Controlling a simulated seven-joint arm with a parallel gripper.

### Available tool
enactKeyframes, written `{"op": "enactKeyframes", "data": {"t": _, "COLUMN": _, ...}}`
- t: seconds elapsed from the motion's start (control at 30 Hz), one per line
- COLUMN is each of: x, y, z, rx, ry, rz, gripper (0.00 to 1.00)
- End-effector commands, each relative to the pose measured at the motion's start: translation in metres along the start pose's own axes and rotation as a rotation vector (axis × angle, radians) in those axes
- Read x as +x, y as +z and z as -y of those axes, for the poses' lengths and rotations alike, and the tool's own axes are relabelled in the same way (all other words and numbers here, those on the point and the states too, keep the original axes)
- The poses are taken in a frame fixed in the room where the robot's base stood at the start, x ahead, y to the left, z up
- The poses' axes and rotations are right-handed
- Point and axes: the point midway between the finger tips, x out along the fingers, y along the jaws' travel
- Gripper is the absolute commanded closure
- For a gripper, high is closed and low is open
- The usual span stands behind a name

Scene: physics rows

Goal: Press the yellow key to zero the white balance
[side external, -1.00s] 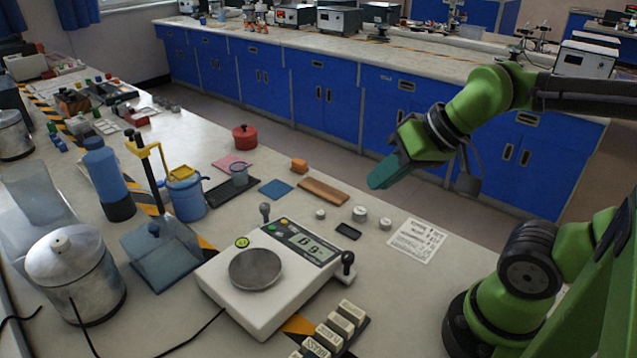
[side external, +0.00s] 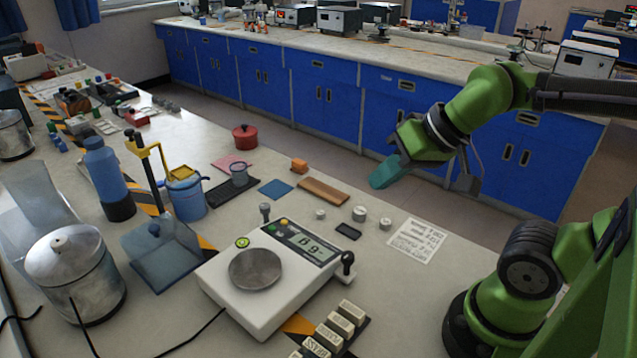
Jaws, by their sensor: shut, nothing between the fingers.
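The white balance (side external: 262,315) stands on the near bench with a round grey pan (side external: 255,269) and a lit display (side external: 312,250). Small coloured keys sit along its back edge, and the yellow key (side external: 284,223) is among them, uncovered. My gripper (side external: 383,174) with teal fingers hangs in the air to the upper right of the balance, well apart from the keys. It is shut and empty, pointing down and left.
A small black knob on a post (side external: 265,210) stands just behind the keys, and another black knob (side external: 347,260) is at the balance's right. Small weights (side external: 359,213), a wooden strip (side external: 324,191) and a printed sheet (side external: 416,240) lie between gripper and balance. White labelled blocks (side external: 340,325) are in front.

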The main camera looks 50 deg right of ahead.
Motion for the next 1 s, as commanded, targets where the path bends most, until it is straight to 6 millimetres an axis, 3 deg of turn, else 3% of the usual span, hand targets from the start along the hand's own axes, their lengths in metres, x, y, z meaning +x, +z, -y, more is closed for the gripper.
{"op": "enactKeyframes", "data": {"t": 0.7, "x": 0.001, "y": 0.0, "z": -0.002, "rx": 0.006, "ry": 0.005, "rz": 0.002, "gripper": 1.0}}
{"op": "enactKeyframes", "data": {"t": 0.87, "x": 0.016, "y": 0.0, "z": -0.012, "rx": 0.027, "ry": 0.053, "rz": 0.055, "gripper": 1.0}}
{"op": "enactKeyframes", "data": {"t": 1.0, "x": 0.04, "y": -0.02, "z": -0.04, "rx": -0.052, "ry": 0.19, "rz": 0.07, "gripper": 1.0}}
